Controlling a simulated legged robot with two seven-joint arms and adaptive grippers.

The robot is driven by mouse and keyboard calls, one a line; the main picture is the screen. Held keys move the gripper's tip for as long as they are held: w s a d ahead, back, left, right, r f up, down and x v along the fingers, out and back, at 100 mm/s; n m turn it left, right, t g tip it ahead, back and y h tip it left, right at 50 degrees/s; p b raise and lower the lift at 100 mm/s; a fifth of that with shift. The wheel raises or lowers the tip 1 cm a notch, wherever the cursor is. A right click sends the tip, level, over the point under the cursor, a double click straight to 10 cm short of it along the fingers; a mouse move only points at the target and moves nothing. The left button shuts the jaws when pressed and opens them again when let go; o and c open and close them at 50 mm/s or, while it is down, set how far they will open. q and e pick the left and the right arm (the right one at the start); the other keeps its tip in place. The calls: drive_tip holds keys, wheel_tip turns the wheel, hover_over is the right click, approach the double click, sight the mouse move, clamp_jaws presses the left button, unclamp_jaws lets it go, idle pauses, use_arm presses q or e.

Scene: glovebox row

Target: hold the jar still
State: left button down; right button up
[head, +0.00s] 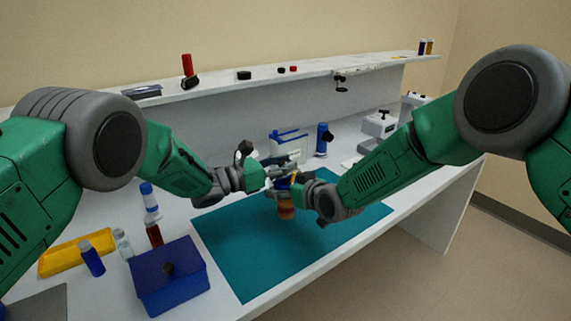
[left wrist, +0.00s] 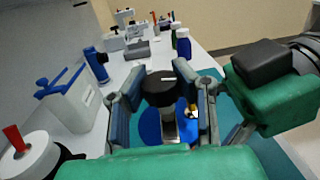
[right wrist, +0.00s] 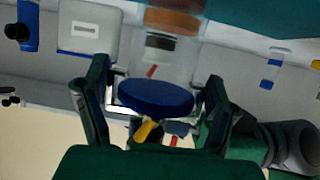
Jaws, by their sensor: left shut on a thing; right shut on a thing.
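The jar (head: 286,210) is clear with orange-brown contents low down and hangs or stands over the teal mat. In the right wrist view its blue round lid (right wrist: 155,97) sits between the fingers, and the orange-brown band (right wrist: 172,21) shows beyond it. My right gripper (head: 298,190) is shut on the jar near the lid. My left gripper (head: 270,172) is just above it, shut on a black round-topped thing (left wrist: 158,86). A blue disc (left wrist: 152,126) shows below that black top. Whether the jar touches the mat is hidden.
The teal mat (head: 240,255) is mostly clear. A blue box (head: 168,285), a yellow tray (head: 70,255) and small bottles stand at the left. A white-and-blue rack (head: 290,146) and a blue cylinder (head: 322,138) stand behind. A shelf (head: 215,93) runs along the back.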

use_arm(q)
drive_tip(key=shift+w+a+m+g+h, duration=0.15)
drive_tip(key=shift+m+g+h, duration=0.5)
drive_tip(key=shift+g, duration=0.5)
drive_tip(key=shift+w+a+m+g+h, duration=0.15)
drive_tip(key=shift+m+g+h, duration=0.2)
drive_tip(key=shift+m+g, duration=0.65)
drive_tip(key=shift+s+g, duration=0.1)
drive_tip(key=shift+g, duration=0.25)
drive_tip(key=shift+s+d+f+m+g, duration=0.1)
drive_tip(key=shift+s+m+g, duration=0.05)
drive_tip(key=shift+m+g, duration=0.15)
drive_tip(key=c, duration=1.2)
unclamp_jaws()
drive_tip(key=v, duration=1.2)
drive_tip(key=shift+f, duration=0.1)
